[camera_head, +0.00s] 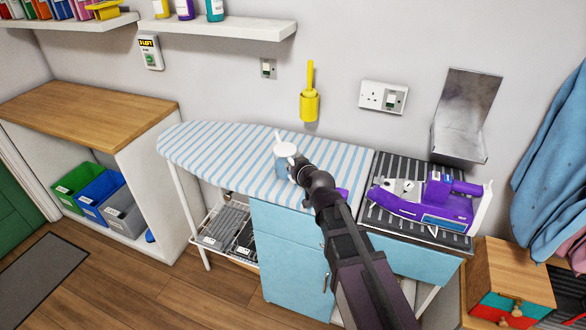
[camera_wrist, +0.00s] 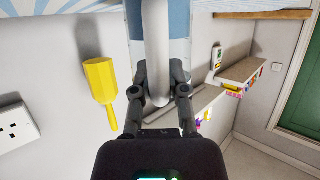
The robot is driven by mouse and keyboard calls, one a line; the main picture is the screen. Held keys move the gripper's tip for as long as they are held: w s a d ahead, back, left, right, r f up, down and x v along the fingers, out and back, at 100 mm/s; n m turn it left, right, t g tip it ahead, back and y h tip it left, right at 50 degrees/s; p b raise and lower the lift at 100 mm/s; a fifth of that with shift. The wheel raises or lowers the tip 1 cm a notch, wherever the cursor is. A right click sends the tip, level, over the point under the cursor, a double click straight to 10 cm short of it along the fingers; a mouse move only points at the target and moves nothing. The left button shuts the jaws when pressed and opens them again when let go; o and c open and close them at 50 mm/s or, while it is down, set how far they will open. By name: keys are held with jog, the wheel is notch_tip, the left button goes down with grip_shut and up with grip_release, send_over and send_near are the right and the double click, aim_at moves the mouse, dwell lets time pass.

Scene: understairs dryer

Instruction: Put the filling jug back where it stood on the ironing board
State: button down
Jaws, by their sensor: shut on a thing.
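The filling jug (camera_head: 284,158) is small and pale, with a blue lower part and a spout at its top. It appears upright over the right half of the striped ironing board (camera_head: 205,147); I cannot tell whether its base touches the board. My gripper (camera_head: 298,170) reaches it from the lower right and is shut on its handle. In the wrist view the white handle (camera_wrist: 156,55) runs between the fingers of my gripper (camera_wrist: 158,78), with the blue-tinted jug body (camera_wrist: 172,20) beyond. My arm hides part of the board's right end.
A purple iron (camera_head: 425,205) sits on a ribbed dark surface to the right. A yellow brush in a holder (camera_head: 309,102) hangs on the wall behind, near a socket (camera_head: 383,97). A shelf (camera_head: 220,27) holds bottles above. The board's left half is clear.

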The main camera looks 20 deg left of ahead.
jog(key=c, duration=0.6)
grip_release()
jog(key=shift+c, duration=0.2)
jog(key=shift+r, duration=0.1)
